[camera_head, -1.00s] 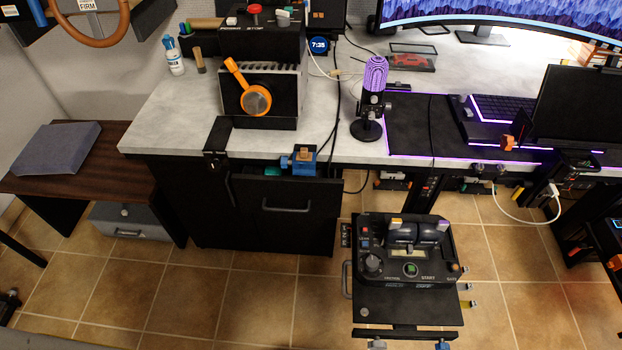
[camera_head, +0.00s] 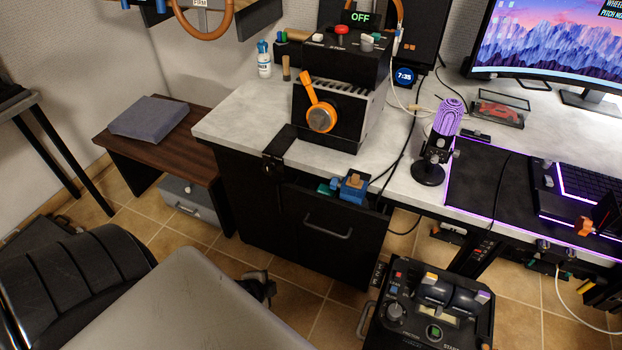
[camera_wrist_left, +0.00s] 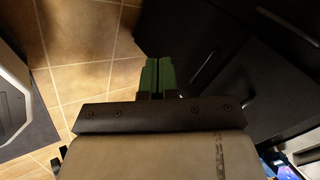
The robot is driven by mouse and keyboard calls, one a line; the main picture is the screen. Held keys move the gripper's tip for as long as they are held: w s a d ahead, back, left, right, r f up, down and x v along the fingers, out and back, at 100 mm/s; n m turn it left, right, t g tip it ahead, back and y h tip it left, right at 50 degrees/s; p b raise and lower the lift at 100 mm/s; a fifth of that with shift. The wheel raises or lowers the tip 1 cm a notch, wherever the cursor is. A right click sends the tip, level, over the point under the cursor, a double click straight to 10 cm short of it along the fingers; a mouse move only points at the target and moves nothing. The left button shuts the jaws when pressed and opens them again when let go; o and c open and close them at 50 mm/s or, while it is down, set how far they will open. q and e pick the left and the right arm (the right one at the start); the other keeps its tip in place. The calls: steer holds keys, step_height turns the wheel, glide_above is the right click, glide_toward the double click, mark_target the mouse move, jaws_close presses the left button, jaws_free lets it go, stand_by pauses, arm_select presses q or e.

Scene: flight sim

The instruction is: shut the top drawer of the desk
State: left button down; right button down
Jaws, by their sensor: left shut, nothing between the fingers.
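The desk's top drawer (camera_head: 345,247) stands pulled out, its black front ahead of the desktop edge. A bar handle (camera_head: 328,226) is on that front. A blue block (camera_head: 353,188) and small green items show over the drawer's top edge. My left gripper (camera_head: 264,287) is below and left of the drawer front, apart from it in the head view, with my arm coming from the lower left. In the left wrist view its green fingers (camera_wrist_left: 160,74) are shut together and empty, with dark furniture fronts (camera_wrist_left: 230,50) to the right. My right gripper is not in view.
A black control box (camera_head: 430,312) stands right of the drawer, close to its front. A low brown table (camera_head: 180,150) with a grey drawer unit (camera_head: 188,203) is at left. Tiled floor (camera_head: 290,305) is free before the cabinet. A microphone (camera_head: 440,145) stands on the desktop.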

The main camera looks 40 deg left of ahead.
arm_select(q)
steer(key=w+r+m+t, duration=0.25)
steer(key=w+r, duration=0.25)
steer(key=r, duration=0.6)
steer(key=m+t, duration=0.2)
steer(key=m, duration=0.1)
glide_toward(307, 196)
steer(key=shift+y, duration=0.3)
steer(key=b+x, duration=0.1)
steer(key=x, duration=0.1)
steer(key=f+b+x, duration=0.1)
steer(key=x, duration=0.2)
steer(key=shift+d+f, duration=0.1)
steer(key=shift+w, duration=0.85)
steer(key=w, duration=0.2)
steer(key=w+a, duration=0.1)
steer(key=w, duration=0.1)
steer(key=shift+w+a, duration=0.25)
steer(key=shift+w, duration=0.1)
steer(key=shift+s, duration=0.15)
